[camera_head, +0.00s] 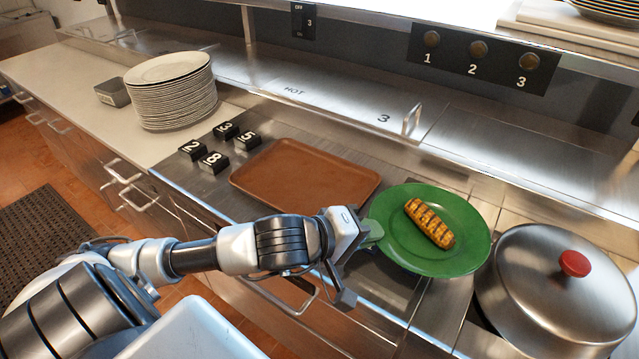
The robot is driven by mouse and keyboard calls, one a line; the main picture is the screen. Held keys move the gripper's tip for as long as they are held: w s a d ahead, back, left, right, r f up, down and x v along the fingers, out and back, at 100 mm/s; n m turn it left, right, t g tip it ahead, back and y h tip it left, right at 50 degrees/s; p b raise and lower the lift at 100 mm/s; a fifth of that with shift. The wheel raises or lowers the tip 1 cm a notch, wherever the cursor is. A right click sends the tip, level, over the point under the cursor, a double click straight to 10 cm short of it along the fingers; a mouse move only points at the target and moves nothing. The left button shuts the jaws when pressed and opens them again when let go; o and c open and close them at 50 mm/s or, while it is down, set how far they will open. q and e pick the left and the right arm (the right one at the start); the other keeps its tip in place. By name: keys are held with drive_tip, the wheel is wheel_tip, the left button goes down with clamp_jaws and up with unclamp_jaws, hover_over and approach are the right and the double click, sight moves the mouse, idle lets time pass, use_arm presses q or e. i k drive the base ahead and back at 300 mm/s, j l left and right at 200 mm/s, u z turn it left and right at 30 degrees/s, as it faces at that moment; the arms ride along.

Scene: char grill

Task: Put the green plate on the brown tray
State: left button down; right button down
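The green plate (465,222) lies on the steel counter right of centre, with a grilled, striped piece of food (430,224) on it. The brown tray (290,192) lies flat and empty on the counter to the left of the plate. My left gripper (361,268) is at the plate's left front edge, near the counter's front edge. Its two fingers stand apart, one close to the plate rim and one lower toward the front. I cannot tell whether the upper finger touches the rim. My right gripper is out of view.
A lidded steel pot (556,287) with a red knob stands close right of the plate. Black number blocks (214,161) sit left of the tray. A stack of white plates (172,92) stands at the back left. A steel shelf (330,95) runs behind.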

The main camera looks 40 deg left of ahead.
sight(300, 170)
drive_tip(key=u, duration=0.4)
drive_tip(key=i+u, duration=0.15)
drive_tip(key=u, duration=0.25)
drive_tip(key=i+u, duration=0.1)
drive_tip(key=u, duration=0.3)
drive_tip(key=i, duration=0.3)
